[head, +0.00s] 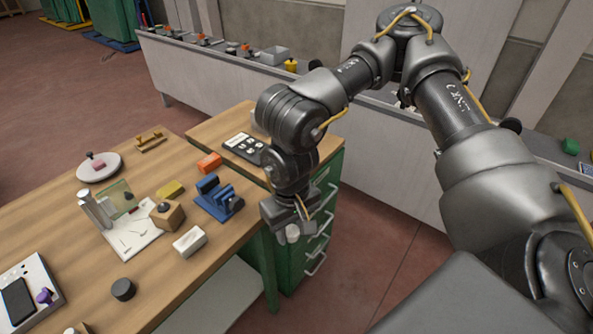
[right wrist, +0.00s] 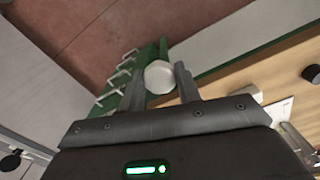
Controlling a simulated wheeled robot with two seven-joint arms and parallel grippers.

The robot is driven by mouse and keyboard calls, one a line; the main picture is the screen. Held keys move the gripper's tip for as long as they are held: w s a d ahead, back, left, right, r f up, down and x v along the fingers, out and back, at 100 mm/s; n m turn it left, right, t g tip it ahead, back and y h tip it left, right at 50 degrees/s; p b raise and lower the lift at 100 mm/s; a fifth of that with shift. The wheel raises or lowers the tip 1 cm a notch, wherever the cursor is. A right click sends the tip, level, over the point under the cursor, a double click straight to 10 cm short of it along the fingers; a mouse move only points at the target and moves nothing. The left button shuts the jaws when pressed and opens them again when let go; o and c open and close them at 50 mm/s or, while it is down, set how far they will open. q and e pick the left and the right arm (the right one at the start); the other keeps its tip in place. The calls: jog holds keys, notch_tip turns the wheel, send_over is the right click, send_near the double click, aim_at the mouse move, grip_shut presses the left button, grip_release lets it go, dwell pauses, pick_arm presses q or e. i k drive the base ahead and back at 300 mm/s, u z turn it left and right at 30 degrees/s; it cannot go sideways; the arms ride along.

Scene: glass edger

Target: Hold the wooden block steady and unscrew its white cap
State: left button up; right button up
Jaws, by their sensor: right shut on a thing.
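The wooden block (head: 170,218) sits on the wooden table near a white sheet, with a dark round spot on its top and no white cap on it. My right gripper (head: 290,228) is off the table's right edge, in front of the green drawer cabinet, well apart from the block. It is shut on the white cap (right wrist: 160,77), a round, faceted piece between its two fingers in the right wrist view. The cap also shows in the head view (head: 292,234), below the gripper. My left gripper is not in view.
Near the block are a blue rack (head: 215,198), a white box (head: 190,241), a yellow piece (head: 170,189) and a glass plate (head: 118,197). A black puck (head: 123,289) lies nearer the front. The green cabinet (head: 318,215) has drawer handles below my right gripper.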

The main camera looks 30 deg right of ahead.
aim_at(167, 214)
jog(key=k, duration=0.45)
jog(key=z, duration=0.4)
jog(key=i, duration=1.4)
